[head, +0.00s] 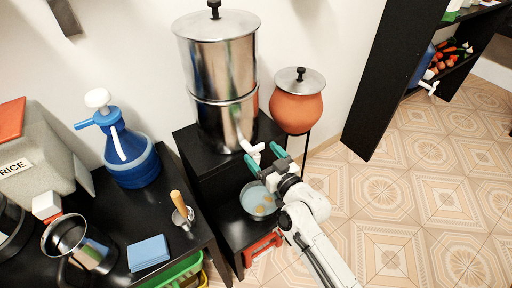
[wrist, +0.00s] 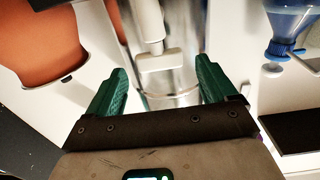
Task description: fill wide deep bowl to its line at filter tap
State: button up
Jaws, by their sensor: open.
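The steel filter (head: 222,75) stands on a black stand, with a white tap (head: 252,150) low on its front. My gripper (head: 265,157) is open and empty at the tap. The wide bowl (head: 246,206) sits upright on the lower black shelf below the tap, partly behind my arm. It looks pale bluish inside with yellowish patches; its line and water level cannot be made out.
A clay pot (head: 296,107) with a metal lid stands right of the filter. A blue water jug (head: 131,155), a blue cloth (head: 148,253) and a steel pot (head: 68,236) are on the black counter at left. A red stool (head: 262,246) stands below. The tiled floor at right is clear.

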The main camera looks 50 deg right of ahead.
jog(key=shift+v, duration=2.55)
jog(key=s+a+f+n+g+y+p, duration=0.25)
jog(key=a+f+g+y, duration=0.25)
jog(key=a+g, duration=0.3)
jog(key=s+a+g, duration=0.2)
jog(key=s+g, duration=0.2)
jog(key=s, duration=0.3)
jog(key=s+a+g+p, duration=0.1)
jog(key=s+g, duration=0.3)
jog(key=s, duration=0.4)
jog(key=shift+s+a+f, duration=0.25)
jog(key=shift+a+f, duration=0.05)
jog(key=shift+a, duration=0.4)
jog(key=shift+n, duration=0.25)
